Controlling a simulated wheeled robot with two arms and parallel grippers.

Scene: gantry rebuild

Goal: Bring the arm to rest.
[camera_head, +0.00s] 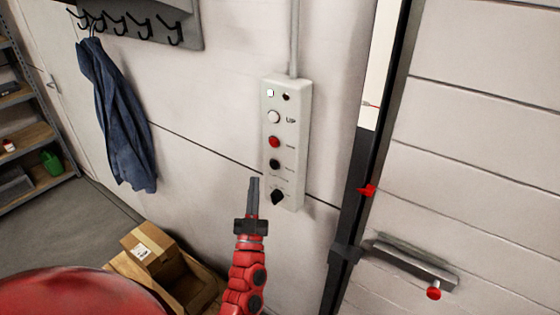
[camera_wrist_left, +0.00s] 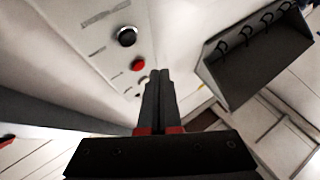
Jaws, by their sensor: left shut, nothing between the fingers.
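My left gripper (camera_head: 254,184) is shut and empty, with its dark fingers pointing up. In the head view it stands just left of the lower part of a pale control box (camera_head: 287,140) on the wall. The left wrist view also shows the shut fingers (camera_wrist_left: 161,76), with the box's face beyond them on the left. The box carries a white button (camera_head: 274,117) marked UP, a red button (camera_head: 274,142), a black button (camera_head: 275,164) and a black knob (camera_head: 278,197). I cannot tell whether the fingers touch the box. My right gripper is not in view.
Cardboard boxes (camera_head: 150,247) stand on the floor at lower left. A blue garment (camera_head: 118,125) hangs from a hook rack (camera_head: 140,22). A shelf (camera_head: 28,135) stands at far left. On the right is a panelled door (camera_head: 480,160) with a handle (camera_head: 412,262).

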